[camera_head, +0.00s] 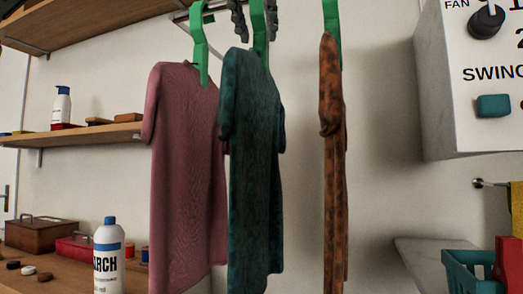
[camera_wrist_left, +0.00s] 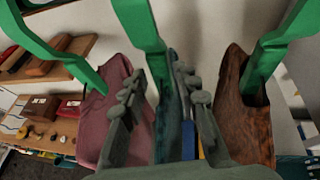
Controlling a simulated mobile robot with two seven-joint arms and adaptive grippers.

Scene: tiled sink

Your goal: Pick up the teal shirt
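The teal shirt (camera_head: 254,170) hangs between two other shirts on a green hanger (camera_head: 260,28). My left gripper (camera_head: 257,33) is at the top of the head view, with a dark grey finger on each side of that hanger, just above the shirt's collar. In the left wrist view, the fingers of my left gripper (camera_wrist_left: 160,78) are spread, with the green hanger and teal shirt (camera_wrist_left: 170,130) seen between them. Whether a finger touches the hanger cannot be told. My right gripper is in neither view.
A pink shirt (camera_head: 185,180) hangs close on the left, and a brown spotted shirt (camera_head: 334,170) hangs on the right with a gap. A grey control box (camera_head: 480,100) is at right. Shelves with a starch bottle (camera_head: 108,258) stand left. A teal basket (camera_head: 470,272) is lower right.

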